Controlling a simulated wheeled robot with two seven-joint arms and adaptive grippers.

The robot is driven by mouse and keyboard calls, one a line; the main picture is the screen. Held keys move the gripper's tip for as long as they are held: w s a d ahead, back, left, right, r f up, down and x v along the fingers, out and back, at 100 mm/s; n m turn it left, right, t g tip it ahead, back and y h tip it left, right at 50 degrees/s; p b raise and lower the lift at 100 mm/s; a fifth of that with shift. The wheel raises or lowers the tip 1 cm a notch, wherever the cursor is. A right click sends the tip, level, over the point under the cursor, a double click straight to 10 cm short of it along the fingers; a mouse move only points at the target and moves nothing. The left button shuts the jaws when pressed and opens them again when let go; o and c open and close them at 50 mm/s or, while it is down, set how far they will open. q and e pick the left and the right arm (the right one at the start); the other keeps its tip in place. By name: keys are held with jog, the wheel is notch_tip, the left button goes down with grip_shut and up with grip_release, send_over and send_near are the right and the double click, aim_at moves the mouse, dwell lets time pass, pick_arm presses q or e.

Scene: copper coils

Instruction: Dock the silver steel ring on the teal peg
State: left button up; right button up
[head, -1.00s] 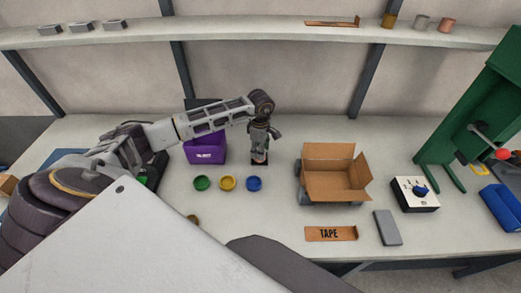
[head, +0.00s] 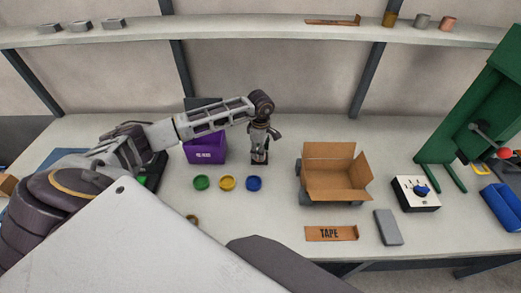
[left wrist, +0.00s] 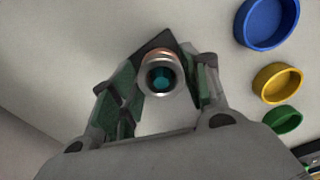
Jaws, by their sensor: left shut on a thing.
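The silver steel ring (left wrist: 161,93) is between the fingertips of my left gripper (left wrist: 160,78), which is shut on it. The teal peg (left wrist: 160,77) shows inside the ring's opening in the left wrist view, so the ring lines up with it or surrounds it; its height on the peg cannot be told. A copper-coloured band (left wrist: 154,54) shows just behind the ring. A dark base lies under it. In the head view my left gripper (head: 260,145) points down over this spot, hiding most of the peg and ring. My right gripper is not in view.
Green (head: 202,183), yellow (head: 227,183) and blue (head: 254,184) round dishes lie just in front of the gripper. A purple bin (head: 205,148) stands at its left. An open cardboard box (head: 335,185) stands to the right. The bench between gripper and box is clear.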

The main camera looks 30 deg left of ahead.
pick_arm(q)
jog(key=shift+f, duration=0.25)
jog(key=o, duration=0.8)
jog(key=shift+o, duration=0.2)
jog(key=shift+r, duration=0.15)
jog(key=shift+r+p, duration=0.55)
jog(key=shift+r, duration=0.65)
jog(key=shift+r+p, duration=1.15)
jog(key=shift+r, duration=1.25)
notch_tip(320, 180, up, 4)
jog(key=shift+f+p, duration=0.2)
jog(key=shift+p, duration=0.65)
